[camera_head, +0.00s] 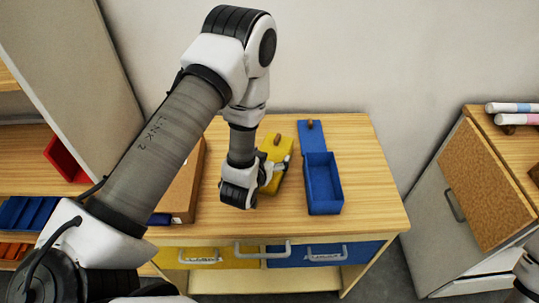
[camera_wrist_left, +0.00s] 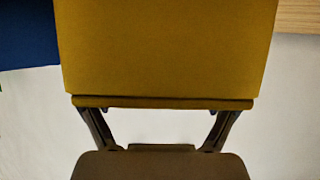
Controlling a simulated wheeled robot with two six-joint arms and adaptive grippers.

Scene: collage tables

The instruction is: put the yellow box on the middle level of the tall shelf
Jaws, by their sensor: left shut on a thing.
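The yellow box (camera_head: 283,146) is at the middle of the wooden table (camera_head: 365,150), beside the blue box. My left gripper (camera_head: 272,172) is shut on its near side, and the arm hides part of it. In the left wrist view the yellow box (camera_wrist_left: 165,50) fills the upper middle, with my left gripper's fingers (camera_wrist_left: 160,115) at its edge. I cannot tell whether it is clear of the tabletop. The tall shelf (camera_head: 20,133) stands at the left, with its levels partly behind my left arm. My right gripper is not in view.
An open blue box (camera_head: 323,188) with a lid part behind it stands just right of the yellow box. A brown box (camera_head: 185,190) is left of my gripper. A red tray (camera_head: 66,160) and a blue tray (camera_head: 25,213) sit on the shelf. The table's right side is clear.

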